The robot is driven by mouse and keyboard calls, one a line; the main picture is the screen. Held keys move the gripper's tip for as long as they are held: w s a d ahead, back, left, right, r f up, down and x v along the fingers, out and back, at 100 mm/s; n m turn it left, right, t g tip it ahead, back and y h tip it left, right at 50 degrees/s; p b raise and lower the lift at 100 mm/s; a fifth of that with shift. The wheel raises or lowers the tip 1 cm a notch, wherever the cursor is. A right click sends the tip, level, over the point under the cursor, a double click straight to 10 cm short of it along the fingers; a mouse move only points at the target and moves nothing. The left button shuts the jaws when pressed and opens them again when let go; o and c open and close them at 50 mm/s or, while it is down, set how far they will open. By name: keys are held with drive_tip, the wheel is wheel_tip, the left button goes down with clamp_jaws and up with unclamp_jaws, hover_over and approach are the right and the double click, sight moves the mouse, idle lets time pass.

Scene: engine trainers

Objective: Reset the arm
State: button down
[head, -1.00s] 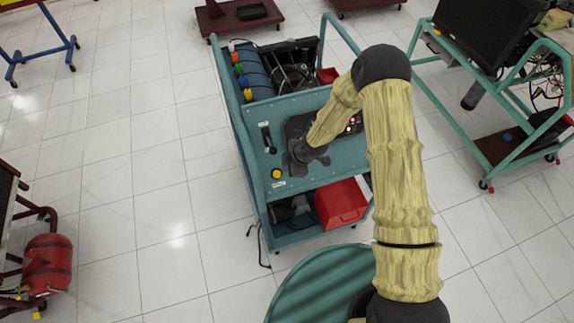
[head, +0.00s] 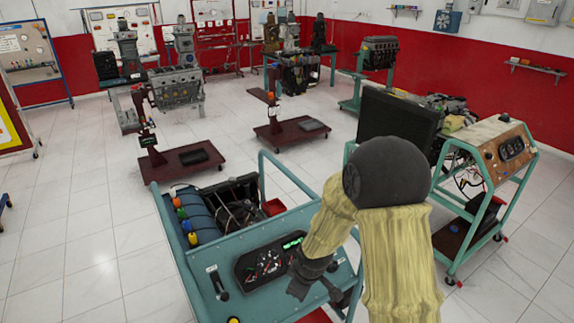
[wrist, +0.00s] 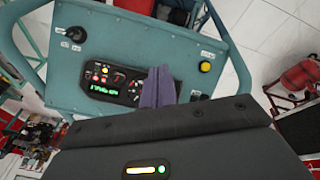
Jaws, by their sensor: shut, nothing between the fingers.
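My gripper (wrist: 160,72) is shut and empty; its two purple-grey fingers are together in the wrist view. In the head view, my gripper (head: 330,289) hangs over the right part of the teal engine trainer's top (head: 245,300), beside the dark control panel (head: 268,261). The panel also shows in the wrist view (wrist: 112,82), with lit green text, and the fingers overlap its right end there. Whether the fingers touch the surface cannot be told. My arm, in a yellow sleeve, reaches in from the lower right of the head view.
A black lever (head: 218,283) stands on the trainer left of the panel. A yellow button (wrist: 205,66) shows in the wrist view. Dark red wheeled stands (head: 180,170) are behind. Tiled floor is clear at left.

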drive_tip(key=s+d+r+m+h+b, duration=0.1)
drive_tip(key=s+d+r+m+b, duration=0.3)
drive_tip(key=s+d+r+m, duration=0.3)
drive_tip(key=s+d+m, duration=0.4)
drive_tip(key=s+m, duration=0.1)
drive_tip(key=s, duration=0.1)
drive_tip(key=shift+s+d+r, duration=0.15)
drive_tip(key=shift+d+r, duration=0.05)
drive_tip(key=shift+d, duration=0.15)
idle(3.1)
